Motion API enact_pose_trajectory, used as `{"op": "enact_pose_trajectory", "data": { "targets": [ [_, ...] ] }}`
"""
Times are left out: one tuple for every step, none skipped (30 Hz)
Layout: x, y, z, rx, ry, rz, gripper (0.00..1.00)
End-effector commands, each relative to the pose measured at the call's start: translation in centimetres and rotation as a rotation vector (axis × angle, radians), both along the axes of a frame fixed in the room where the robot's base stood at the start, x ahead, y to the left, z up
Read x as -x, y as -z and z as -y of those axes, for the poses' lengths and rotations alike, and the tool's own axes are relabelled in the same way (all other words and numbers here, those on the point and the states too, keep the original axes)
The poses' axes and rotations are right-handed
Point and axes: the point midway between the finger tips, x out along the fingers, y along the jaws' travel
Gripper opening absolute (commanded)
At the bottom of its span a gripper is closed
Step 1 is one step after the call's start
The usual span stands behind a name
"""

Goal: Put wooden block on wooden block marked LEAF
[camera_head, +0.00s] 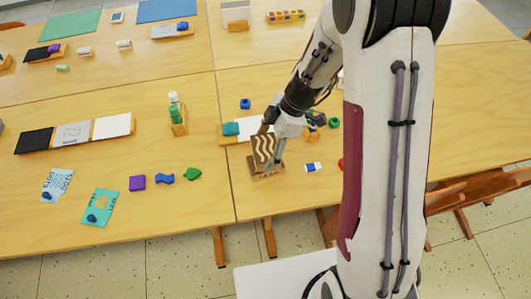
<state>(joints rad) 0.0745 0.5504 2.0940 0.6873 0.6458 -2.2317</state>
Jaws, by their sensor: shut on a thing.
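A wooden block (263,150) with pale wavy lines on its face is held in my gripper (271,142), which is shut on it. One finger shows along the block's right side; the other is mostly hidden. Directly below is the wooden block marked LEAF (267,175), lying on the table near its front edge. The held block is tilted and hides most of the LEAF block's top. I cannot tell whether the two blocks touch or a small gap is left between them.
A white and blue eraser-like piece (313,167) lies right of the blocks. A teal piece (231,129) and a blue ring-like piece (245,103) are behind. Green bottles (176,108) stand in a wooden holder to the left. Purple, blue and green pieces (165,178) lie farther left.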

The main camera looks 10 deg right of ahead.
Motion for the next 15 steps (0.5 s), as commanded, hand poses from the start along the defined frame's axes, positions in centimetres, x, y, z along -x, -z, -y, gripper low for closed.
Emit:
{"op": "enact_pose_trajectory", "data": {
  "targets": [
    [0.1,0.5,0.0,0.000,0.000,-0.003,0.43],
    [0.1,0.8,0.0,0.000,-0.001,-0.004,0.43],
    [0.1,1.2,0.0,-0.001,0.002,-0.004,0.43],
    [0.0,1.5,0.0,0.000,0.001,-0.003,0.43],
    [0.1,1.7,0.0,0.000,0.000,-0.002,0.43],
    [0.1,2.1,0.0,-0.001,0.001,-0.004,0.43],
    [0.1,2.3,0.0,-0.001,0.001,-0.004,0.43],
    [0.1,2.5,0.0,-0.001,0.001,-0.003,0.43],
    [0.0,2.7,0.0,0.000,0.001,-0.001,0.43],
    [0.0,2.8,0.0,0.000,0.000,-0.001,0.43],
    [0.0,2.9,0.0,0.000,0.000,-0.001,0.43],
    [0.0,3.0,0.0,0.001,0.000,0.000,0.43],
    [0.0,3.0,0.0,0.001,0.000,0.000,0.43],
    [0.0,3.0,0.0,0.001,0.000,0.000,0.43],
    [0.0,3.0,0.0,0.000,0.000,0.000,0.43]
  ]
}}
